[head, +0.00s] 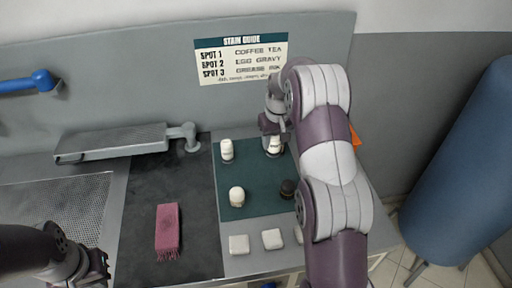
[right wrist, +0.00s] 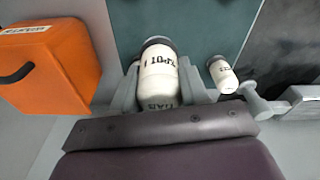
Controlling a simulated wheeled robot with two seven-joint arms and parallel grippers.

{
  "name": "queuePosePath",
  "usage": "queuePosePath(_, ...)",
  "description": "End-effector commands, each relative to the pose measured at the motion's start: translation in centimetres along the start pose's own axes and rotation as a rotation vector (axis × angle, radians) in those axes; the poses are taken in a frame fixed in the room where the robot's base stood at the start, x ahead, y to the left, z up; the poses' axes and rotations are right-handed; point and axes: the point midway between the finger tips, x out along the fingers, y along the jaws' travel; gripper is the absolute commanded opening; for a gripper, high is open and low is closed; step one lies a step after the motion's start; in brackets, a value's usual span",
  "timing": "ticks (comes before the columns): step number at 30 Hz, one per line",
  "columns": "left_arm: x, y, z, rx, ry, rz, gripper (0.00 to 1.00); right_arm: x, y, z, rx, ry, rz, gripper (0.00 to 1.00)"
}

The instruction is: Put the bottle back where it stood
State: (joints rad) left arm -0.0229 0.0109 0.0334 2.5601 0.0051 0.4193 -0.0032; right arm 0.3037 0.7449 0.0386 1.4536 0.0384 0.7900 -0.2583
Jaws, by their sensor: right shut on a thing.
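My right gripper (head: 272,140) is shut on a white bottle (head: 274,147) at the back right of the dark green mat (head: 258,178). In the right wrist view the held bottle (right wrist: 159,75) stands between the two fingers (right wrist: 158,92), with black "SPOT" lettering on it. I cannot tell whether its base touches the mat. A second white bottle (head: 227,150) stands at the mat's back left; it also shows in the right wrist view (right wrist: 222,75). My left gripper (head: 92,268) is at the lower left, away from the bottles; its jaw opening is unclear.
Another white bottle (head: 237,197) and a dark one (head: 288,189) stand nearer on the mat. White pads (head: 239,244) lie in front. A pink cloth (head: 168,230) lies left. An orange box (right wrist: 48,65) is beside my right gripper. A stain guide (head: 240,58) hangs behind.

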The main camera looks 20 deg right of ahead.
Motion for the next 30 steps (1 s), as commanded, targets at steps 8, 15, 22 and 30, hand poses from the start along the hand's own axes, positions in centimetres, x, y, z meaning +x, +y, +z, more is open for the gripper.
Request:
queuePosePath(8,-2.9,0.0,-0.4,0.000,0.000,0.000,0.00,4.0,-1.9,-5.3,-0.003,-0.002,0.000,0.14)
queuePosePath(15,-3.7,0.0,-0.5,0.000,0.000,0.000,0.00,6.8,-3.0,-8.6,-0.001,0.001,0.000,0.14)
queuePosePath(22,-2.9,0.0,-0.3,0.000,0.000,0.000,0.00,8.9,-3.2,-8.9,0.000,-0.002,-0.001,0.14)
queuePosePath(30,-3.8,0.0,-0.5,0.000,0.001,0.000,0.00,11.3,-3.2,-8.6,-0.001,0.003,0.000,0.14)
